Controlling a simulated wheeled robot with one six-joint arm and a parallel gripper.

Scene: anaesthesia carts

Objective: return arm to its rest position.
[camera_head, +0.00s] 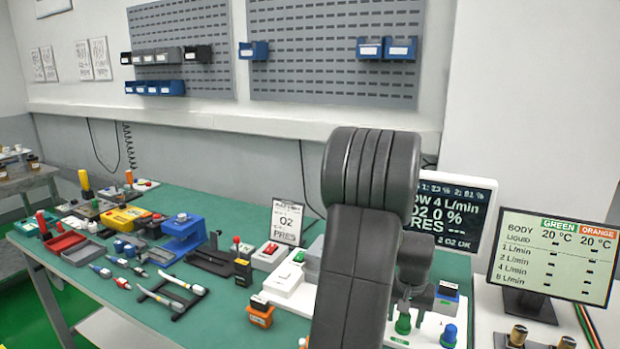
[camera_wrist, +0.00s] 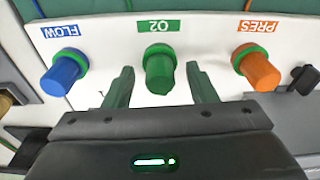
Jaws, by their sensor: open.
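My arm (camera_head: 360,240) rises through the middle of the head view and hides part of the bench. My gripper (camera_wrist: 159,72) is open in the wrist view, one finger on each side of the green O2 knob (camera_wrist: 160,78). A gap shows between each finger and the knob; I cannot tell if the fingertips are level with it. The blue FLOW knob (camera_wrist: 63,75) is to the left and the orange PRES knob (camera_wrist: 258,68) to the right on the white panel (camera_wrist: 105,40). In the head view the green knob (camera_head: 403,325) and blue knob (camera_head: 449,335) show below my wrist.
A dark display (camera_head: 455,205) stands behind my arm, and a readings monitor (camera_head: 555,255) is at the right. Tools, a blue vise (camera_head: 183,235) and a pen rack (camera_head: 172,298) crowd the green bench (camera_head: 245,205) at the left.

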